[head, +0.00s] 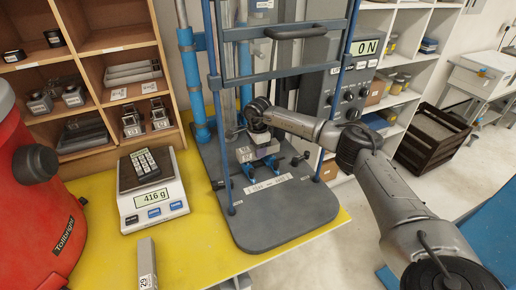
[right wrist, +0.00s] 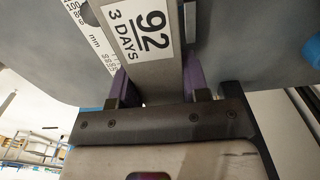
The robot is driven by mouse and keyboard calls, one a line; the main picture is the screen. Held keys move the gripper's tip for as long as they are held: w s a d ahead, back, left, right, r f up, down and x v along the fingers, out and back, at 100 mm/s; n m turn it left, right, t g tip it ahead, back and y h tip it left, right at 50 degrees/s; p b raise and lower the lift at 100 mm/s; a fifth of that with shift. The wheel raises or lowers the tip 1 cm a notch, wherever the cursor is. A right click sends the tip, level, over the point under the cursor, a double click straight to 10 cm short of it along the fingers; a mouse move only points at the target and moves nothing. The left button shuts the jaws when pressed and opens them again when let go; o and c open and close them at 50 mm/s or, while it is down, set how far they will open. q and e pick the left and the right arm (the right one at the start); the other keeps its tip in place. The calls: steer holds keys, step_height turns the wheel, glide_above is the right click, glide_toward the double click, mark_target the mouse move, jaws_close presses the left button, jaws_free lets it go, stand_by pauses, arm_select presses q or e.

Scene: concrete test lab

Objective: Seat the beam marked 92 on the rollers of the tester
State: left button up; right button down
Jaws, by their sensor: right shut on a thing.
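The beam marked 92 (right wrist: 155,65) is a grey bar with a white label reading "92, 3 DAYS" in the right wrist view. My right gripper (right wrist: 158,88) is shut on it, with a purple finger on each side. In the head view the right gripper (head: 258,145) is inside the frame of the tester (head: 285,215), low over the blue roller supports (head: 250,171). The beam is mostly hidden there by the gripper, and I cannot tell whether it touches the rollers. The tester display (head: 368,47) reads 0 N. My left gripper is not in view.
Another grey bar (head: 147,262) with a label lies on the yellow table (head: 190,255) at the front. A red machine (head: 40,195) stands at left. The tester's blue uprights flank my right gripper.

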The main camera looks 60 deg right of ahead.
steer(key=shift+f, duration=0.1)
stand_by(0.7)
steer(key=c, duration=0.8)
jaws_free()
steer(key=shift+o, duration=1.4)
steer(key=shift+f, duration=0.1)
steer(key=shift+r+p, duration=2.4)
steer(key=shift+r, duration=0.15)
